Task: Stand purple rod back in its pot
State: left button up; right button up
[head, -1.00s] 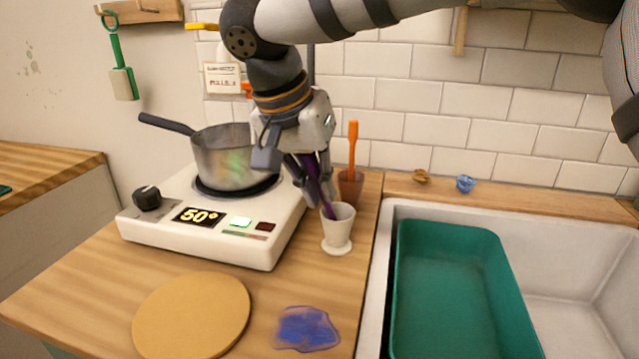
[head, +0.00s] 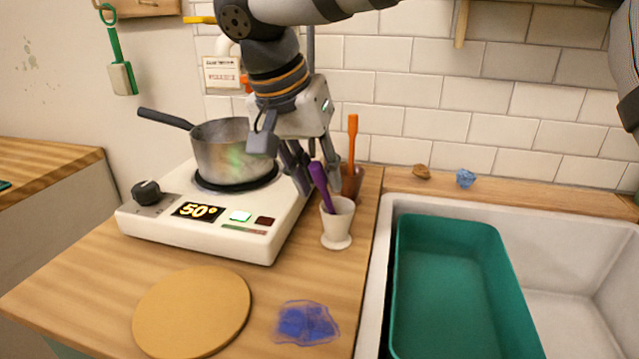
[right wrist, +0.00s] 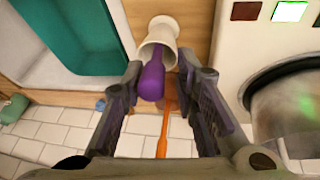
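The purple rod (head: 321,184) leans tilted in the white pot (head: 337,222), its lower end inside the pot and its thick upper end above the rim. The pot stands upright on the wooden counter, right of the hot plate. My right gripper (head: 311,183) is open behind the rod. In the right wrist view the purple rod (right wrist: 152,80) shows between the spread fingers (right wrist: 158,92), with clear gaps on both sides, and the white pot (right wrist: 160,36) lies beyond. My left gripper is not in view; only part of an arm shows at the right edge.
An orange tool (head: 352,145) stands in a brown pot (head: 352,182) just behind. A saucepan (head: 225,152) sits on the hot plate (head: 265,225). A round board (head: 192,310) and blue smear (head: 306,323) lie in front. The sink holds a green tub (head: 455,240).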

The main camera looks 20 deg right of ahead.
jog(key=v, duration=1.1)
jog(key=shift+s, duration=0.1)
